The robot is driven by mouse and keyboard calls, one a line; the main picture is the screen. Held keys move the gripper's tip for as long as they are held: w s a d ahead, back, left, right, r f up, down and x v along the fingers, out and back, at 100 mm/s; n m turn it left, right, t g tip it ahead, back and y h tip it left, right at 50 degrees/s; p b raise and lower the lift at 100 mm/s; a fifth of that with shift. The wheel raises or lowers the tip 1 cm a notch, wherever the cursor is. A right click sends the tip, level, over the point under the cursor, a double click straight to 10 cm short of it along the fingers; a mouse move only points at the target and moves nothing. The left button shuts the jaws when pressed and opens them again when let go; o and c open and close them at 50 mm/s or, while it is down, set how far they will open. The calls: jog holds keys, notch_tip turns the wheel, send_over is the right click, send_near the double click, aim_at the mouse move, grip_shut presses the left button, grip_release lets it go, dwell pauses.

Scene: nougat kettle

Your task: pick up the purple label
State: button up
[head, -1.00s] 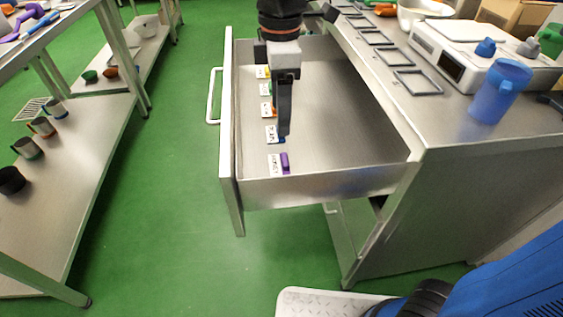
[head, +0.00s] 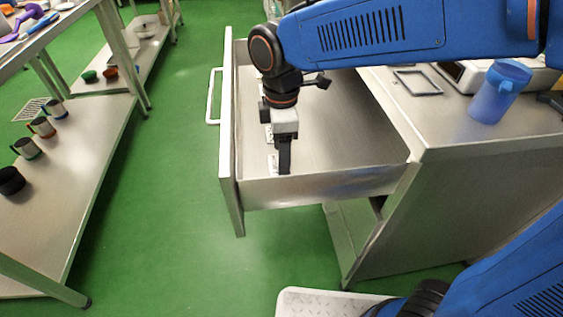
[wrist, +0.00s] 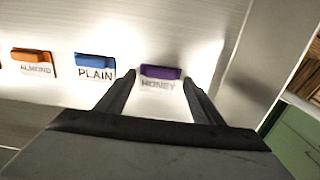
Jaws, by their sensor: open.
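The purple label (wrist: 160,72), a white tag reading HONEY with a purple grip block, lies on the drawer floor in the wrist view. My gripper (wrist: 165,82) is open, with one finger on each side of the label and nothing held. I cannot tell whether the fingers touch it. In the head view my gripper (head: 284,170) points down into the open drawer (head: 340,185) near its front wall, and hides the purple label there.
The blue PLAIN label (wrist: 95,64) and the orange ALMOND label (wrist: 33,57) lie to the left in the wrist view. The drawer wall (wrist: 250,60) stands close on the right. A blue jug (head: 497,92) stands on the counter.

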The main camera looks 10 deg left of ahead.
jog(key=shift+f, duration=0.4)
jog(key=c, duration=1.1)
jog(key=shift+r, duration=0.1)
